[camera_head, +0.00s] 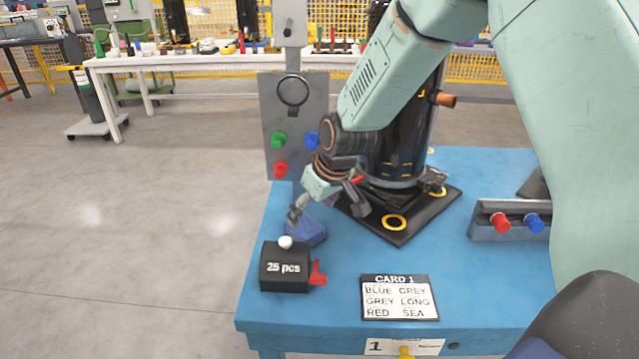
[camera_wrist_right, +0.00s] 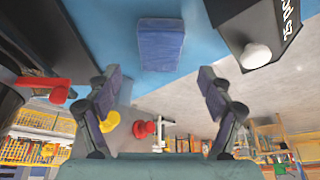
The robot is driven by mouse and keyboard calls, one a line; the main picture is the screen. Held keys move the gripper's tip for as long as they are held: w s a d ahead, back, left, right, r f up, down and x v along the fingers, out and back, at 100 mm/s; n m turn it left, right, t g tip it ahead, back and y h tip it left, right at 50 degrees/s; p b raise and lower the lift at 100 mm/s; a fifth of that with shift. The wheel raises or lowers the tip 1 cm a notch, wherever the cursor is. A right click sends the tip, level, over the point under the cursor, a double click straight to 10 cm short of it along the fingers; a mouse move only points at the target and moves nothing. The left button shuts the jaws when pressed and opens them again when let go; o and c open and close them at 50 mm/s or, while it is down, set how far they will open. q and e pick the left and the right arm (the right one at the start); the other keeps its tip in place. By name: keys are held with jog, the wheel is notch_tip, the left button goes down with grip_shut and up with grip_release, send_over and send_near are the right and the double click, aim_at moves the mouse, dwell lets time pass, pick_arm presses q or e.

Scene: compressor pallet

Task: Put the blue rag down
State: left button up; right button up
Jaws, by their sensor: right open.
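The blue rag (camera_head: 311,233) is a folded dark-blue block lying on the blue table top (camera_head: 335,275), behind the black box. In the right wrist view the rag (camera_wrist_right: 161,45) lies just beyond my fingertips, roughly centred between them, with no finger touching it. My right gripper (camera_head: 328,206) is open above the rag, its two fingers spread apart; one finger partly covers the rag in the head view. The spread fingers also show in the right wrist view (camera_wrist_right: 160,88), with nothing between them. My left gripper is not in view.
The black "25 pcs" box (camera_head: 284,268) with a white knob stands close in front of the rag. A dark compressor (camera_head: 398,150) on a black base plate (camera_head: 410,228) stands behind right. A card (camera_head: 399,298) lies at the front. A grey button panel (camera_head: 277,110) rises at the back left.

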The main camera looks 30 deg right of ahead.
aim_at(306, 227)
jog(key=p+v, duration=0.2)
jog(key=v, duration=0.4)
dwell(0.4)
jog(key=b+x, duration=0.6)
jog(key=x, duration=0.6)
jog(key=shift+w+f, duration=0.1)
jog(key=shift+f, duration=0.25)
jog(key=shift+r, duration=0.3)
